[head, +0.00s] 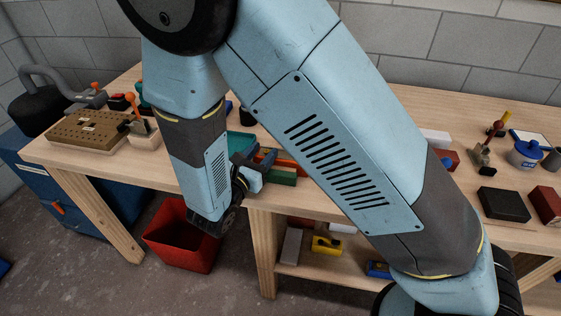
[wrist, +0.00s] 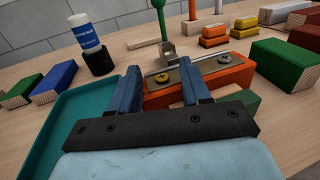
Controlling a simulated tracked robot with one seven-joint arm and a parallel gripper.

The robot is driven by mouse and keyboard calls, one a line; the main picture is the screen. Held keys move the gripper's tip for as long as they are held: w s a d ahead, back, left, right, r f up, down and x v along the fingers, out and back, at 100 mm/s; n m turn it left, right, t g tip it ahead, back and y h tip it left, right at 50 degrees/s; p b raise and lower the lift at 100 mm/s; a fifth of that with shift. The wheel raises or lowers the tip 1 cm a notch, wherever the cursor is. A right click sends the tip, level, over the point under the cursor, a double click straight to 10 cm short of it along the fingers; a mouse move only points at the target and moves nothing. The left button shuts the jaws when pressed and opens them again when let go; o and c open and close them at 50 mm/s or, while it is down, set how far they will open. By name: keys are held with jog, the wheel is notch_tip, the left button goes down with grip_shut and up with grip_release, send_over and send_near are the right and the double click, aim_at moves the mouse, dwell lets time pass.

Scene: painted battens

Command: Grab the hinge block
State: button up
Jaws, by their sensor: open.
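In the head view orange shows beside my gripper (head: 262,160), partly hidden by my arm.
A teal tray (wrist: 62,128) lies left of the fingers. Green (wrist: 22,91) and blue (wrist: 54,82) battens, a glue bottle (wrist: 86,36) and a green-handled tool (wrist: 161,30) stand beyond. A green block (wrist: 285,62) is at right. A red bin (head: 180,245) stands below the bench edge.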

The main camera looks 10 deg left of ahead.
grip_shut()
dwell(0.4)
